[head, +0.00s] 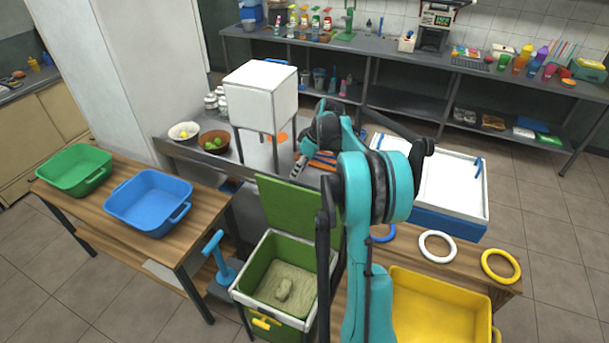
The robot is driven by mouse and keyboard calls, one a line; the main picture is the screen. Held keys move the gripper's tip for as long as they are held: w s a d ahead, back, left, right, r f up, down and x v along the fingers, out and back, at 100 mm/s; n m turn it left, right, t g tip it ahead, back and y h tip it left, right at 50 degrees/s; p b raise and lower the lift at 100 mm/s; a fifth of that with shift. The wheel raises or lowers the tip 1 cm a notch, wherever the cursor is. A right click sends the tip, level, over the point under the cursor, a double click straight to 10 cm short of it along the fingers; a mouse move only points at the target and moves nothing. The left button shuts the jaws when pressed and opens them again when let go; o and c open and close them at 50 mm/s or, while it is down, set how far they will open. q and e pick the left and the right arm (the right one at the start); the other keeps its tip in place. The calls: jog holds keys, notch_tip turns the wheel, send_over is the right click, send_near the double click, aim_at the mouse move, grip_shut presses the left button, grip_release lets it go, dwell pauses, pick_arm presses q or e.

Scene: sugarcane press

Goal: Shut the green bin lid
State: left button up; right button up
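The green bin (262,318) stands on the floor between the two wooden tables, with a yellow handle on its front. Its green lid (283,205) stands open, roughly upright at the bin's back edge. Pale, fibrous material with a lump on it shows inside the bin. My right arm rises from the bottom and covers the bin's right side and part of the lid. My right gripper (303,158) is beyond and above the lid; its fingers are too small and hidden to read. My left gripper is out of view.
A blue tub (149,201) and a green tub (75,168) sit on the left table. A blue-handled tool (222,268) stands left of the bin. A yellow tub (440,306) and rings are at right. A white box on legs (260,96) stands behind the lid.

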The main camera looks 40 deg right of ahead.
send_near(303, 184)
jog(key=shift+w+d+f+n+y+p, duration=0.2)
jog(key=shift+n+y+p, duration=0.1)
jog(key=shift+y+p, duration=0.1)
jog(key=shift+f, duration=0.35)
jog(key=b+x, duration=0.1)
jog(key=x, duration=0.6)
jog(key=shift+w+f+b, duration=0.15)
jog(key=shift+b, duration=0.15)
jog(key=shift+c, duration=0.4)
grip_shut()
